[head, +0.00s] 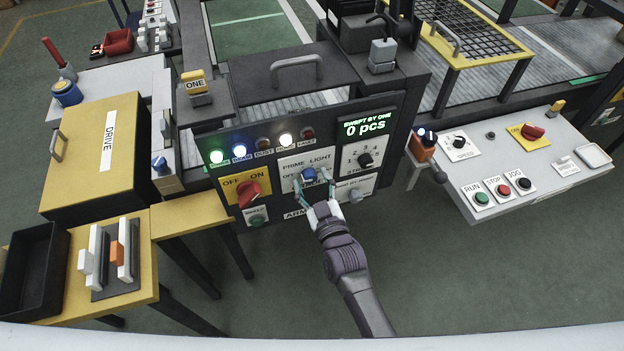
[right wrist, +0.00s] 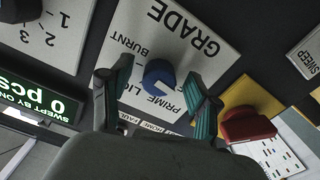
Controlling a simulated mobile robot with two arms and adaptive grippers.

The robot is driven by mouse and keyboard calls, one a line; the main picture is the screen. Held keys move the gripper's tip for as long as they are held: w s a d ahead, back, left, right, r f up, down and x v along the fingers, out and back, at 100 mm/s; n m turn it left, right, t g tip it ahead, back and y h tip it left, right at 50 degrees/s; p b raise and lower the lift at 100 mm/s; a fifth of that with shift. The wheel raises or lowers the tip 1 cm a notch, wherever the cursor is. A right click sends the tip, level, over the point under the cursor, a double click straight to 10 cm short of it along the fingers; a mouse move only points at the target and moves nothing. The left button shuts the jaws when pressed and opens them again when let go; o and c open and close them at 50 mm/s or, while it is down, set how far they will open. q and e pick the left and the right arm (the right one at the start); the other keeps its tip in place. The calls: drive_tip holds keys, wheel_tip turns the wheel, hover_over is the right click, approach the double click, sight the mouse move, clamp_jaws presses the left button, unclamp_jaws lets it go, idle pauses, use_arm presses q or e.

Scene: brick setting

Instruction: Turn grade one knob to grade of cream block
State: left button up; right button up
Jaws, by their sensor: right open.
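The blue grade knob (head: 309,174) sits on a white label plate on the dark machine's front panel. In the right wrist view the knob (right wrist: 158,77) shows a white mark, near the words PRIME and LIGHT; its exact setting is hard to read. BURNT and GRADE are also printed on the plate (right wrist: 150,40). My right gripper (head: 318,190) is at the knob; its open fingers (right wrist: 162,92) stand on either side of it, with visible gaps. I cannot make out with certainty which block is the cream one. My left gripper is out of view.
A red OFF/ON knob (head: 249,193) is close left of the grade knob. A black numbered knob (head: 365,160) is to its right. The display (head: 366,127) reads 0 pcs. Indicator lamps line the panel top. Pale and orange pieces (head: 118,254) stand on the left yellow table.

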drive_tip(key=shift+w, duration=0.15)
drive_tip(key=c, duration=1.2)
drive_tip(key=shift+o, duration=0.2)
drive_tip(key=shift+m, duration=0.3)
drive_tip(key=m, duration=0.4)
drive_tip(key=shift+a, duration=0.1)
drive_tip(key=m, duration=0.6)
drive_tip(key=shift+a, duration=0.1)
drive_tip(key=m+b, duration=0.1)
drive_tip(key=m, duration=0.4)
drive_tip(key=m+b, duration=0.1)
drive_tip(key=m, duration=0.5)
drive_tip(key=shift+r, duration=0.15)
